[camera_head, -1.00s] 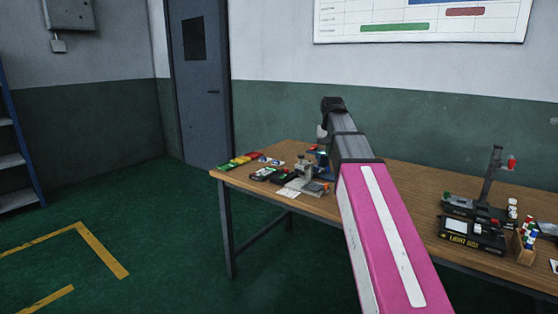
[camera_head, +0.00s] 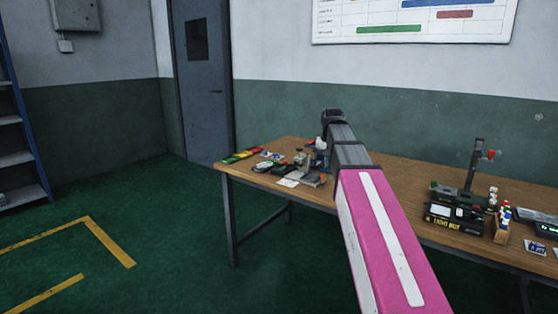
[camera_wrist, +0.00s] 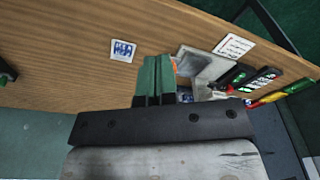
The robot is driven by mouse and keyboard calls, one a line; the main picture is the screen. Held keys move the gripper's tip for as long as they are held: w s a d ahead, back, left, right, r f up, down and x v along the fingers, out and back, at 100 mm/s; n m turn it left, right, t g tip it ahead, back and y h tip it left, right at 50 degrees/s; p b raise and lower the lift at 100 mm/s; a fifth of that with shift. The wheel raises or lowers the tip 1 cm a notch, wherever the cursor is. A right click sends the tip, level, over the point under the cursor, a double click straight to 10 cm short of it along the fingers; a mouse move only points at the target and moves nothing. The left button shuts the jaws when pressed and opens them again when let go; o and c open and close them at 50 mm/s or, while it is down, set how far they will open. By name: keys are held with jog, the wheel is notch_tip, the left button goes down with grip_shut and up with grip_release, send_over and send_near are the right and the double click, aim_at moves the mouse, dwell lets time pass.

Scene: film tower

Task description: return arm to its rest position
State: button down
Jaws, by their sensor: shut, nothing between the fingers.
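In the wrist view my gripper (camera_wrist: 157,75) shows its two green fingers pressed together, shut with nothing between them. It is over the wooden table (camera_wrist: 70,60), whose top fills much of that view. In the head view my pink and grey arm reaches forward over the table (camera_head: 400,180). The gripper's fingers are hidden behind the arm there. A grey device (camera_head: 306,165) stands just left of the arm's end, and a grey plate-like part also shows right beside the fingers in the wrist view (camera_wrist: 205,68). I cannot tell whether the fingers touch it.
A light box (camera_head: 455,215), a stand (camera_head: 474,165) and a small wooden holder with bottles (camera_head: 502,228) are on the table's right. Coloured boxes (camera_head: 243,155) lie at its left end. A blue shelf (camera_head: 25,150) stands far left. The green floor at left is clear.

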jog(key=s+f, duration=0.6)
jog(key=f, duration=0.6)
jog(key=s+f+g, duration=0.1)
jog(key=s+f, duration=0.6)
jog(key=f, duration=0.5)
jog(key=s+f+n, duration=0.1)
jog(key=s+f, duration=0.6)
jog(key=f, duration=0.5)
jog(key=shift+s+f+g, duration=0.25)
jog(key=shift+f+g, duration=0.05)
jog(key=shift+f, duration=0.1)
